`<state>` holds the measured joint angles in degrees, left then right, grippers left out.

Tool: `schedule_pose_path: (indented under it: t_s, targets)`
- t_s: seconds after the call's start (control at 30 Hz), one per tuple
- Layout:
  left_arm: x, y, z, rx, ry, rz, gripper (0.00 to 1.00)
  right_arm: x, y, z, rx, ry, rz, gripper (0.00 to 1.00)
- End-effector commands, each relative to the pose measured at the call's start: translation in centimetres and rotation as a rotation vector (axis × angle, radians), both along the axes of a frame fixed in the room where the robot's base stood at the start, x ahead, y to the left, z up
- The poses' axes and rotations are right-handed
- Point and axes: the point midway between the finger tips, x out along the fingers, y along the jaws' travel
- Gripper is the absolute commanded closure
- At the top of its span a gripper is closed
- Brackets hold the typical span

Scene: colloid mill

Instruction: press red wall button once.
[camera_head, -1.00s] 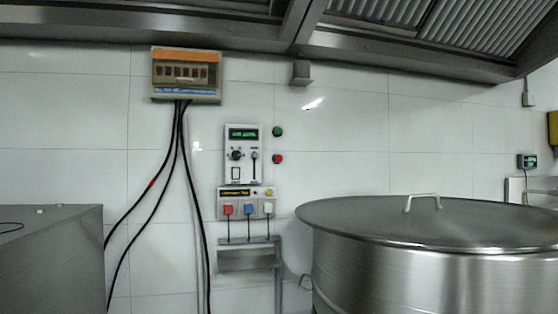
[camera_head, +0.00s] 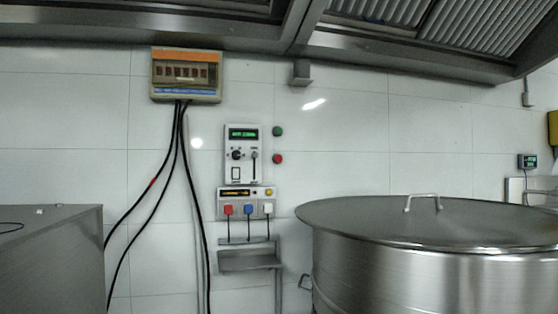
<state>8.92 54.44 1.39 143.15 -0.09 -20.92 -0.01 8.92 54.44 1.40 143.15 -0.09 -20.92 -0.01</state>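A small round red wall button (camera_head: 277,159) is on the white tiled wall, just right of a white control panel (camera_head: 243,153) with a green display. A round green button (camera_head: 278,131) sits directly above it. Nothing covers the red button. Neither of my grippers shows in the head view.
Below the panel is a socket box (camera_head: 246,203) with red, blue and white plugs, above a small metal shelf (camera_head: 249,262). A large lidded steel pot (camera_head: 430,275) stands at right, a steel cabinet (camera_head: 55,262) at left. A fuse box (camera_head: 186,75) with hanging black cables is higher up.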

Motion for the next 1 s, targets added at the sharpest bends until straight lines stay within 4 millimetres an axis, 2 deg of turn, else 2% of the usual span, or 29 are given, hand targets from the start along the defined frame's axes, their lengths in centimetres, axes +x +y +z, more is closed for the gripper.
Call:
schedule_pose_path:
  t_s: [0.27,0.57,1.0]
  targets:
    - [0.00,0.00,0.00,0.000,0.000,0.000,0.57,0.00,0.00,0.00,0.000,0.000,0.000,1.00]
    - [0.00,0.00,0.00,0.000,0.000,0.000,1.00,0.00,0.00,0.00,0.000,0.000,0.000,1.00]
    - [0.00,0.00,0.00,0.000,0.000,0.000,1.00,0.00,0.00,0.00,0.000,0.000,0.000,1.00]
